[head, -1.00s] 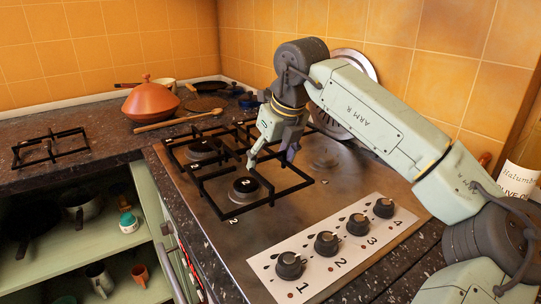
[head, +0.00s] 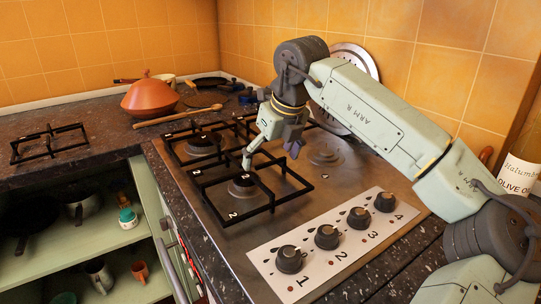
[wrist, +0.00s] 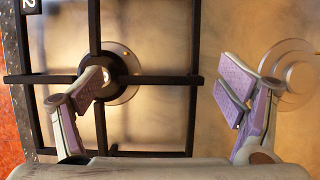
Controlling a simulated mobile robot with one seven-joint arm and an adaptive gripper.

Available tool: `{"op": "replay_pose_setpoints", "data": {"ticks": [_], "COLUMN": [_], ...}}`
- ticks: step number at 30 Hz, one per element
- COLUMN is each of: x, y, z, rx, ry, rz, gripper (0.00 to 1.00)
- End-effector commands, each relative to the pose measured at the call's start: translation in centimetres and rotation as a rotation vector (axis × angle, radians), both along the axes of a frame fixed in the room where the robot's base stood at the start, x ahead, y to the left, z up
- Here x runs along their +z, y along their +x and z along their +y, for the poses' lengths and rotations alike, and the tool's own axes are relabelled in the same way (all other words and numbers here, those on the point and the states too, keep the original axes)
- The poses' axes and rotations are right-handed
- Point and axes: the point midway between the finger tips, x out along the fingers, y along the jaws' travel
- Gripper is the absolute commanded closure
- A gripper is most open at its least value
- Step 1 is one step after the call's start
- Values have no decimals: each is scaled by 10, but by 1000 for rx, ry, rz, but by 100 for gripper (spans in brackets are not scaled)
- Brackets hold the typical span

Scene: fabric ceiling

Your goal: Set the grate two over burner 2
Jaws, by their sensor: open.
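Grate two (head: 273,193), a black square frame with a centre cross, lies over burner 2 (head: 241,187) at the hob's front left. A small 2 tag shows on it in the wrist view (wrist: 28,6). There the burner cap (wrist: 122,70) shows beneath the cross, somewhat right of its centre. My gripper (head: 271,158) is open above the grate, its fingers well apart. In the wrist view the left finger overlaps the cross and the right finger is outside the grate's right bar. Whether the fingertips touch the grate I cannot tell.
Another grate (head: 183,152) stands over the burner behind. The front-right burner (head: 325,153) is bare. A further grate (head: 51,154) lies on the left counter. Knobs (head: 327,237) line the front panel.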

Motion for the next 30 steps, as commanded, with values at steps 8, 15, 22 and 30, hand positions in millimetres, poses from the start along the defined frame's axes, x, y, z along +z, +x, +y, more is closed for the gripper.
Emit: {"op": "replay_pose_setpoints", "data": {"ticks": [8,15,22,30], "x": [5,39,88,119], "y": [0,-9,-25,-37], "z": [0,-7,-18,-25], "rx": [0,-2,-2,-2], "ry": [0,-2,-1,-1], "rz": [0,-4,-2,-1], "gripper": [12,12,12,12]}}
